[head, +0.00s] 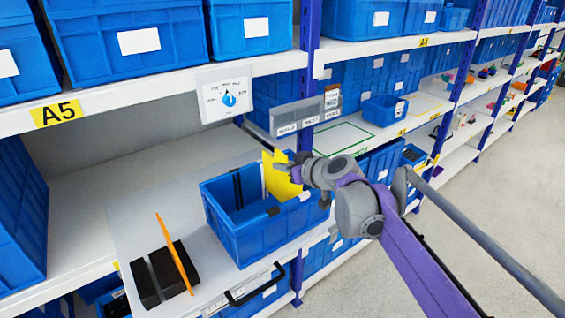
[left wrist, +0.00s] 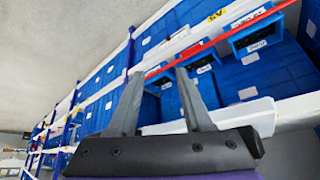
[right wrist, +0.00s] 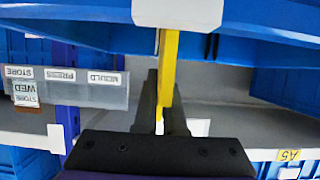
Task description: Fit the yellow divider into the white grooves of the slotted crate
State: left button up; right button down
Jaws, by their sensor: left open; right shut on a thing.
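The slotted crate (head: 237,240) is a blue open box on the pulled-out white shelf board in the head view. Dark strips show on its inner back wall and a dark clip on its right rim; I cannot make out its white grooves. My right gripper (head: 289,171) is shut on the yellow divider (head: 272,180), a thin upright plate at the crate's back right; I cannot tell whether it touches the crate. The divider shows edge-on between the fingers in the right wrist view (right wrist: 169,65). My left gripper (left wrist: 160,88) is open and empty, away from the crate.
An orange divider (head: 174,250) stands in a black slotted block (head: 180,276) left of the crate. A sign with a blue dial (head: 226,95) hangs from the shelf edge above. Grey label holders (head: 298,116) are behind the crate. Blue bins (head: 125,45) fill the upper shelf.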

aim_at(283, 179)
jog(key=shift+f+b, duration=0.45)
jog(key=shift+f, duration=1.7)
jog(key=c, duration=0.9)
grip_release()
jog(key=shift+s, duration=0.1)
jog(key=v, duration=1)
jog(key=shift+s+d+r, duration=0.15)
jog(key=shift+s+r, duration=0.05)
jog(key=shift+r, duration=0.05)
